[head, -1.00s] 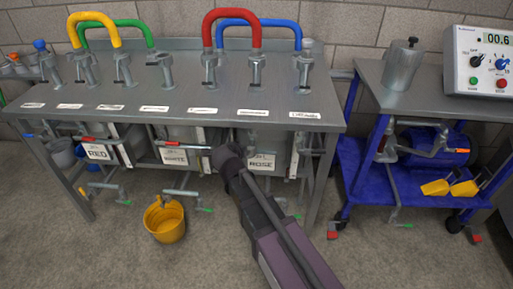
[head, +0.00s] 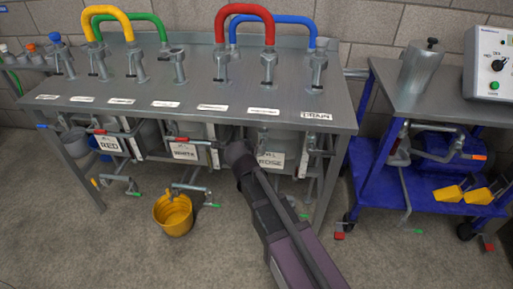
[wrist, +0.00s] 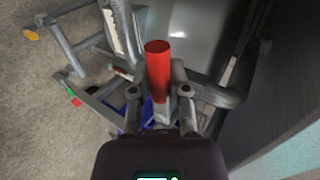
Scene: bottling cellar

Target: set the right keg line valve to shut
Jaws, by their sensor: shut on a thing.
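In the wrist view my gripper (wrist: 159,104) has one finger on each side of a red cylindrical valve handle (wrist: 158,65) and is shut on it. The fingers hide part of the lower handle. In the head view my gripper (head: 235,150) is under the front edge of the bench, beside the ROSE sign (head: 271,160). The arm hides the handle it holds there. Another red-handled valve (head: 187,139) shows to its left, above the WHITE sign (head: 184,152). Which way the held handle is set is not clear.
The steel bench (head: 195,118) overhangs the kegs and pipes, leaving tight room. Low pipes with green-tipped taps stick out in front. A yellow bucket (head: 173,215) stands on the floor. A blue trolley (head: 405,190) stands to the right.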

